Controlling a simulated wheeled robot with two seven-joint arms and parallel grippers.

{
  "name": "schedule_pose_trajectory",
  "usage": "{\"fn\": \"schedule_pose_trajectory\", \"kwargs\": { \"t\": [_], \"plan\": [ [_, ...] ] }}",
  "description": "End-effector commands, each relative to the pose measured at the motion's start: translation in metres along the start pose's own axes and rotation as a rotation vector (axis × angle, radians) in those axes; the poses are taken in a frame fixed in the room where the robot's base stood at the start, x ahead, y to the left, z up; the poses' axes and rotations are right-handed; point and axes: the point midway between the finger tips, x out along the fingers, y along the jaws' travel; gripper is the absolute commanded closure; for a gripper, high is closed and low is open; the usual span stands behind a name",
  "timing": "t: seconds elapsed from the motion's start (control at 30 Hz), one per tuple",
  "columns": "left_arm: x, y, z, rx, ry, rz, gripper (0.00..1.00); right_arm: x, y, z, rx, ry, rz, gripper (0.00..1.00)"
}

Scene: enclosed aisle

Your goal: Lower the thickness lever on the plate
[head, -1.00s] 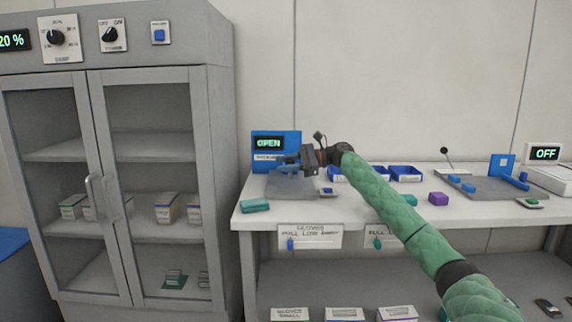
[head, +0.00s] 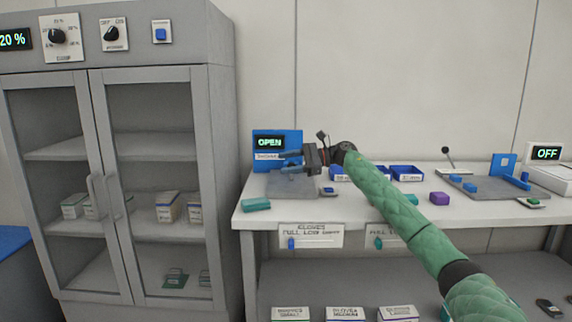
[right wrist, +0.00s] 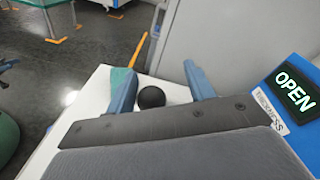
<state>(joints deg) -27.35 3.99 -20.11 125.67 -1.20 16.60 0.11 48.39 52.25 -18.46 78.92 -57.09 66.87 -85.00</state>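The thickness station has a blue upright panel with a green OPEN display (head: 269,143) and stands at the left of the white bench. A grey base plate (head: 291,187) lies in front of it. In the right wrist view the panel (right wrist: 290,95) is at the right, with a THICKNESS label under the display. A black ball knob (right wrist: 151,97), seemingly the lever's, shows between my two blue fingers. My right gripper (head: 285,161) is open in front of the panel; in the wrist view (right wrist: 160,72) its fingers stand either side of the knob, apart from it. The lever's shaft is hidden.
A grey glass-door cabinet (head: 222,170) stands close left of the bench (head: 250,217). A teal block (head: 256,204) lies at the bench's front left. Blue bins (head: 406,173), a purple block (head: 439,198) and a second station with an OFF display (head: 546,153) are further right.

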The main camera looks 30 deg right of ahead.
Motion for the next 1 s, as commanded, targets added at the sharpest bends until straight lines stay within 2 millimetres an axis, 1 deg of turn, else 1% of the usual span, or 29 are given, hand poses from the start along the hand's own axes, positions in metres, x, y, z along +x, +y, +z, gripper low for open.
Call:
{"fn": "schedule_pose_trajectory", "kwargs": {
  "t": [0.4,0.5,0.6,1.0],
  "plan": [
    [0.003,0.000,-0.007,0.003,0.024,0.002,0.64,-0.060,-0.001,-0.002,0.002,0.004,-0.004,0.48],
    [0.004,0.001,-0.008,0.003,0.029,0.002,0.64,-0.068,0.000,-0.002,0.001,0.003,-0.002,0.48],
    [0.005,0.001,-0.009,0.002,0.032,0.003,0.64,-0.071,0.000,-0.001,0.001,0.001,-0.001,0.48],
    [0.003,0.001,-0.009,0.002,0.030,0.002,0.64,-0.070,0.000,-0.001,0.001,0.001,-0.001,0.48]
  ]
}}
